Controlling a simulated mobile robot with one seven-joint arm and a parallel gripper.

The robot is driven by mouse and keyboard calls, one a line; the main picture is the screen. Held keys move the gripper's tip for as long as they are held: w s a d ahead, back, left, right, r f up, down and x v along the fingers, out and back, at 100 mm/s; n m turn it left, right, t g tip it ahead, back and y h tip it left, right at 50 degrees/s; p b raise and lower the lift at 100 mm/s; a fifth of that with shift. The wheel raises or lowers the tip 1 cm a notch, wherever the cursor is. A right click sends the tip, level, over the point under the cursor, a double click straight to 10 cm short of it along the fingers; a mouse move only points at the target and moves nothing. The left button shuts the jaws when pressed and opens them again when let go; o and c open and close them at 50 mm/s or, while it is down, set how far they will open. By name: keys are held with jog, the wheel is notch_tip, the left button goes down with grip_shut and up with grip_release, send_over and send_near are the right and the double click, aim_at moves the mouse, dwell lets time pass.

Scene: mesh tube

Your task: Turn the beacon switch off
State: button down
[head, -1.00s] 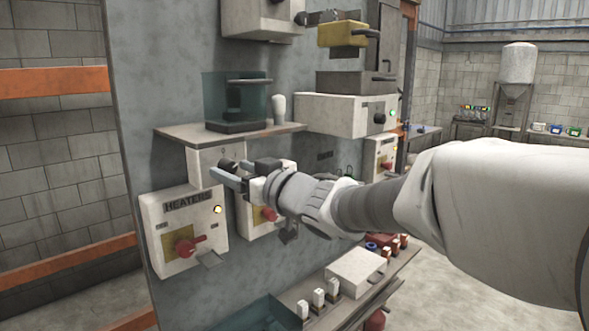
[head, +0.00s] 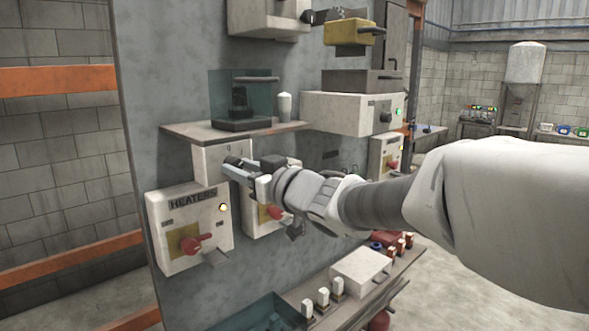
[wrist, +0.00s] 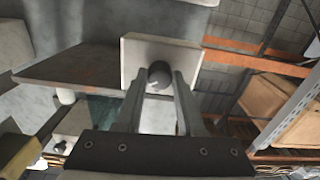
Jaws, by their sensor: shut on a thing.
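A small white switch box (head: 207,164) hangs just under the shelf in the head view; I take it to be the beacon switch, but I can read no beacon label. Its face (wrist: 133,50) shows in the wrist view, with a round dark knob (wrist: 159,73) in its middle. My gripper (head: 236,168) is at the front of this box. In the wrist view the two fingers of my gripper (wrist: 158,82) lie on either side of the knob and are shut on it. My gripper hides part of the box in the head view.
The HEATERS box (head: 190,230) with a red handle is below left. Another box with a red handle (head: 276,212) sits under my gripper. The shelf (head: 190,133) above carries a teal-glazed case (head: 243,92) and a white object (head: 284,106). Several small switches line the lower ledge.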

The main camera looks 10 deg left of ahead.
jog(key=n+b, duration=0.5)
jog(key=n, duration=0.6)
jog(key=shift+d+b, duration=0.1)
jog(key=shift+b, duration=0.3)
jog(key=shift+r, duration=0.1)
dwell(0.3)
jog(key=c, duration=0.5)
grip_release()
jog(key=v, duration=1.7)
jog(key=shift+s+d, duration=0.1)
jog(key=shift+s, duration=0.1)
